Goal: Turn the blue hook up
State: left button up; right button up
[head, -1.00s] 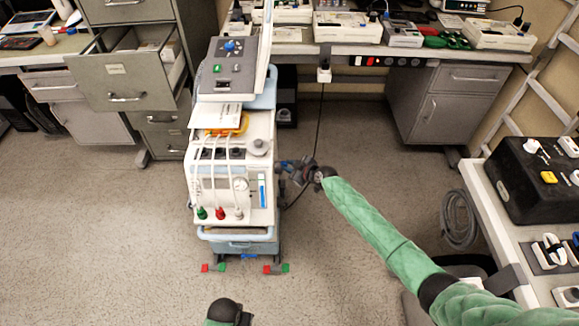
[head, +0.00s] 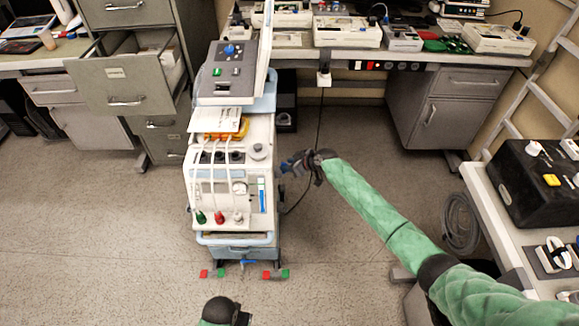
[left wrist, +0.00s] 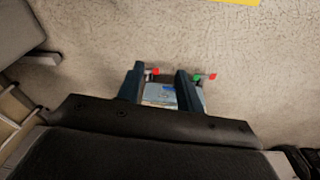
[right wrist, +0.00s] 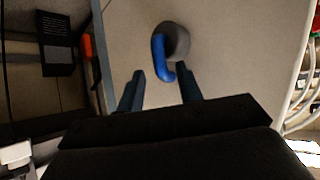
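The blue hook (right wrist: 158,58) shows in the right wrist view, on a round grey mount (right wrist: 178,40) on the pale side panel of the pump cart (head: 245,175). Its curved end lies toward the bottom of that picture. My right gripper (right wrist: 161,82) is open, its two fingertips on either side of the hook's curved end; I cannot tell whether they touch it. In the head view my right gripper (head: 288,165) is at the cart's right side, and the hook cannot be made out there. My left gripper (left wrist: 160,75) is open and empty above the floor.
Red and green pedals (head: 212,273) stick out at the cart's foot. A table with a black case (head: 535,180) stands on the right. A bench (head: 400,55) with devices and grey cabinets stands behind. The floor left of the cart is clear.

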pick_arm(q)
jog(key=shift+w, duration=0.1)
pick_arm(e)
jog(key=shift+a, duration=0.1)
pick_arm(q)
jog(key=shift+r, duration=0.1)
pick_arm(e)
jog(key=shift+s, duration=0.1)
